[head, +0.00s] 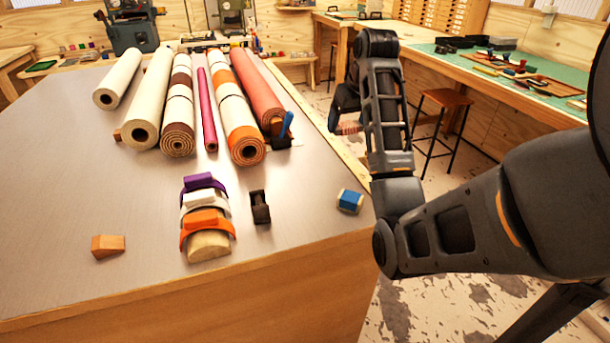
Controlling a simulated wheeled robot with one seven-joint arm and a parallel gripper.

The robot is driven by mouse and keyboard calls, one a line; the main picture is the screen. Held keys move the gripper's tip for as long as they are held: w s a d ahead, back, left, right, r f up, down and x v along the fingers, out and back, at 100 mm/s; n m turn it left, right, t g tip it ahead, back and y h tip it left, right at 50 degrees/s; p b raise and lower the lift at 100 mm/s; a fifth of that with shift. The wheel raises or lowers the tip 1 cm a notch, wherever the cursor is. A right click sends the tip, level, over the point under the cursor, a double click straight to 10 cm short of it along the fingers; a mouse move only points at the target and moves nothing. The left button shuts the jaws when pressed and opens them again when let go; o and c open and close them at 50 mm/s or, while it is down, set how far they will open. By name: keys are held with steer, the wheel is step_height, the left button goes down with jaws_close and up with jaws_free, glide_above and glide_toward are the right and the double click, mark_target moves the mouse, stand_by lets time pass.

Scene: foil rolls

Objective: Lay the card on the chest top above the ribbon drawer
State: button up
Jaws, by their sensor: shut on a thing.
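My arm rises at the right, and its far end hangs down behind the upper link, beyond the table's right edge. My gripper (346,118) is small, dark and partly hidden by that link. It is shut on a small pinkish-brown thing (348,128) at its lower end. I cannot tell whether this is the card. I cannot make out a card elsewhere. A wooden cabinet with shallow drawers (438,14) stands at the back right, cut off by the top edge. I cannot tell whether it is the chest, and no ribbon drawer can be made out.
Several rolls (152,98) lie on the grey table (60,215). Near its front are a stack with coloured bands (205,217), a dark holder (260,207), a blue-and-white block (349,201) and a wooden block (108,246). A stool (446,99) stands by the green-topped bench (425,47).

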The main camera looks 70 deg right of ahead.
glide_above(310, 179)
steer(key=s, duration=0.1)
steer(key=f, duration=0.6)
steer(key=shift+s+a+f, duration=0.1)
steer(key=shift+a+f, duration=0.1)
steer(key=shift+a, duration=0.2)
steer(key=shift+a+f, duration=0.15)
steer(key=shift+f, duration=2)
steer(key=o, duration=0.6)
steer(key=shift+f, duration=0.15)
steer(key=shift+c, duration=0.2)
steer(key=o, duration=0.3)
